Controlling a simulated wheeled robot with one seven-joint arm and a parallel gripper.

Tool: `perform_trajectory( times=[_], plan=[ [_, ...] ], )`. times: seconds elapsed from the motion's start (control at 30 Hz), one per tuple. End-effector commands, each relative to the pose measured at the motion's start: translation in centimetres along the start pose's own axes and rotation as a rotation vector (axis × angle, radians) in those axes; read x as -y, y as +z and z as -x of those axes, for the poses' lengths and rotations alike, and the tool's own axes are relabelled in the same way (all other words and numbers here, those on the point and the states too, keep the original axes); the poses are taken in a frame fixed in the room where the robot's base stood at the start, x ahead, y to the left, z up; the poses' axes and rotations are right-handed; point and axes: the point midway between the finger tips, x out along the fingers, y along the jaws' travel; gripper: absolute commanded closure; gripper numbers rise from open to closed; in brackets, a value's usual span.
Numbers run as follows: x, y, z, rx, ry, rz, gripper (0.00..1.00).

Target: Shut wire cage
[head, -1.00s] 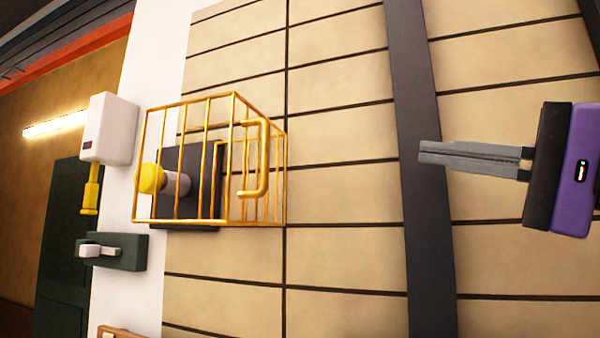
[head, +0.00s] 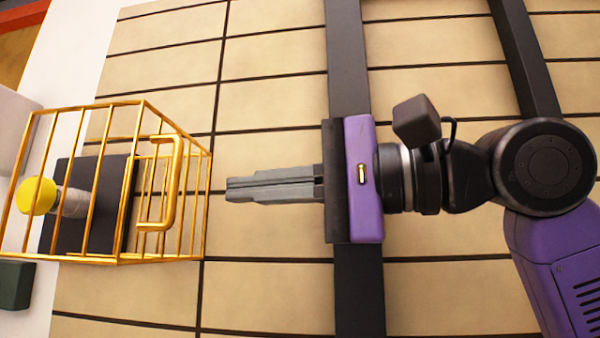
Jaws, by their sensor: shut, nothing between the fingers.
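The wire cage (head: 145,103) is made of yellow bars and stands out from the tiled wall at the left of the head view. A yellow U-shaped handle (head: 175,180) is on its right side. Through the bars I see a dark plate (head: 98,190) and a grey stem with a yellow knob (head: 38,196). I cannot tell clearly whether the cage is fully shut. My gripper (head: 228,190) is to the right of the cage, at about handle height in the picture, fingers pointing left. Its fingers are together and empty, with a visible gap between them and the handle.
A dark vertical post (head: 349,60) runs behind my gripper, with another dark post (head: 525,60) farther right. A pale box (head: 15,125) and a dark green fitting (head: 15,285) are at the left edge.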

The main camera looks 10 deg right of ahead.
Motion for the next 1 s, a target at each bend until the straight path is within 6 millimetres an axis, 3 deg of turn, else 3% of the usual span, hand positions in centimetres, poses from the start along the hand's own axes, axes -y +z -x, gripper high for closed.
perform_trajectory(
  times=[0.33, 1.0],
  plan=[
    [0.1, 2.6, -2.8, 0.001, 0.0, 0.0, 1.0],
    [-0.1, 3.0, -2.9, -0.044, -0.001, 0.001, 1.0]
  ],
)
